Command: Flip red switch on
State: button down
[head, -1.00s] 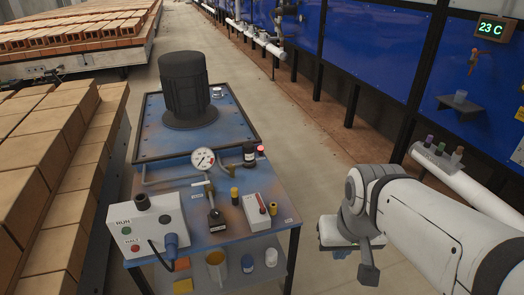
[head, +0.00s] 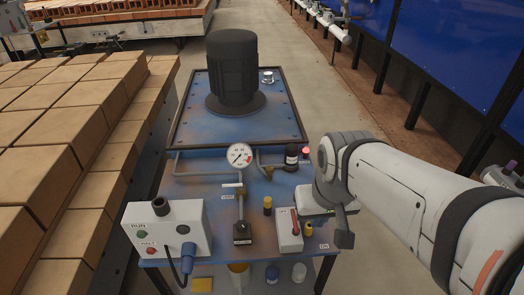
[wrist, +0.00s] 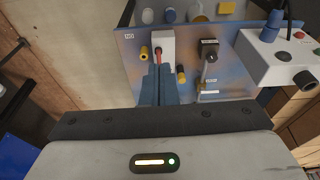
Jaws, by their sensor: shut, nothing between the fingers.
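The red switch lever (head: 295,221) sits on a small white box (head: 288,238) near the front right of the blue cart top. In the head view the lever lies along the box. In the wrist view the red lever (wrist: 158,55) shows on the white box (wrist: 168,42), just beyond my fingertips. My gripper (wrist: 157,70) is shut and empty, its fingers together and pointing at the box. Whether the tips touch the lever I cannot tell. In the head view my arm reaches in from the right and largely hides the fingers.
The blue cart (head: 190,190) carries a dark motor (head: 231,70), a pressure gauge (head: 239,155), a black-handled valve (head: 242,232), yellow-and-black posts and a RUN/HALT control box (head: 168,232). Stacked bricks (head: 75,125) stand at the left. Open floor (head: 330,95) lies behind right.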

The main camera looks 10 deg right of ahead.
jog(key=shift+s, duration=0.1)
jog(key=shift+d, duration=0.1)
jog(key=w+a+f+h+b, duration=0.2)
jog(key=w+a+f+b, duration=0.3)
jog(key=w+f+b, duration=0.3)
jog(key=w+a+f+m+t+h+b, duration=0.1)
jog(key=w+a+f+h+b, duration=0.2)
jog(key=w+f+b, duration=0.6)
jog(key=shift+w+a+f+t, duration=0.2)
jog(key=shift+a+f+t, duration=0.15)
jog(key=shift+a, duration=0.75)
